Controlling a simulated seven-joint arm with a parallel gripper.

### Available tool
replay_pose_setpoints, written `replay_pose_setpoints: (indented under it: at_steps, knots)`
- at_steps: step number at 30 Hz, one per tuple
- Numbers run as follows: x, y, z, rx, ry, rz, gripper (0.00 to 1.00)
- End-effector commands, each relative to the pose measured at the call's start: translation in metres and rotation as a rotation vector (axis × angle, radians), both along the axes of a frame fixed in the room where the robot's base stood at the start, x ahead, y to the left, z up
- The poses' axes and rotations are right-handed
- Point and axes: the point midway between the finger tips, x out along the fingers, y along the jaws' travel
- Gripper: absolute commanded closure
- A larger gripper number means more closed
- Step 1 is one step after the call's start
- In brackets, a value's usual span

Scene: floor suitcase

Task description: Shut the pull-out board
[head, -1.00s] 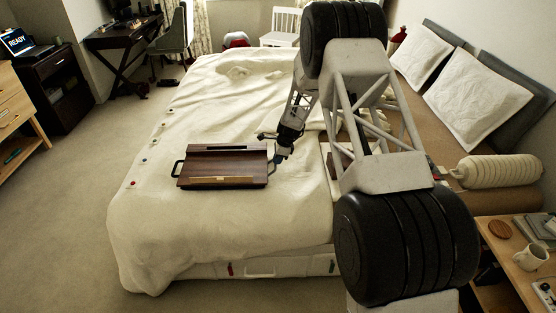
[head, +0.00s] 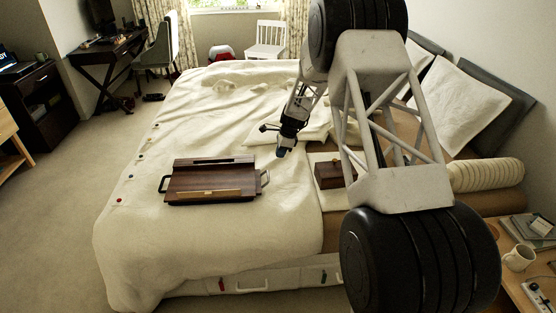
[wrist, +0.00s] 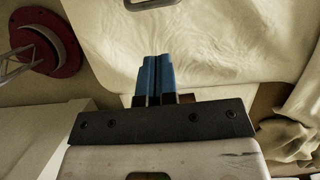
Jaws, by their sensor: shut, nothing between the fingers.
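A dark wooden lap desk (head: 185,178) lies on the bed, with a handle loop at its left and right ends. A lighter wood strip (head: 208,194) runs along its near side. I cannot tell for certain which part is the pull-out board or how far out it is. My gripper (head: 281,153) is above the bed, just beyond and right of the lap desk's right handle (head: 265,178), apart from it. In the wrist view its blue fingers (wrist: 157,73) are together and empty. A metal handle loop (wrist: 152,3) shows at the top edge there.
A small dark wooden box (head: 334,175) sits on a pale surface right of the lap desk. Pillows (head: 474,103) and a bolster (head: 486,175) are farther right. The bedspread (head: 250,225) in front of the lap desk is clear.

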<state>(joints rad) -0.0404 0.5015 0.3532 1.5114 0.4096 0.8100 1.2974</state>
Motion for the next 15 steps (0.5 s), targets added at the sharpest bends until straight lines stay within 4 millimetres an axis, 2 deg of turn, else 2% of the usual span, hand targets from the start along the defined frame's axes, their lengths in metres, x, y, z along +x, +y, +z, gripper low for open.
replay_pose_setpoints:
  at_steps: [5,15]
  knots:
    - [-0.0001,-0.0023,0.0074,0.000,0.000,0.000,1.00]
    - [0.0000,-0.0026,0.0080,0.001,0.000,0.000,1.00]
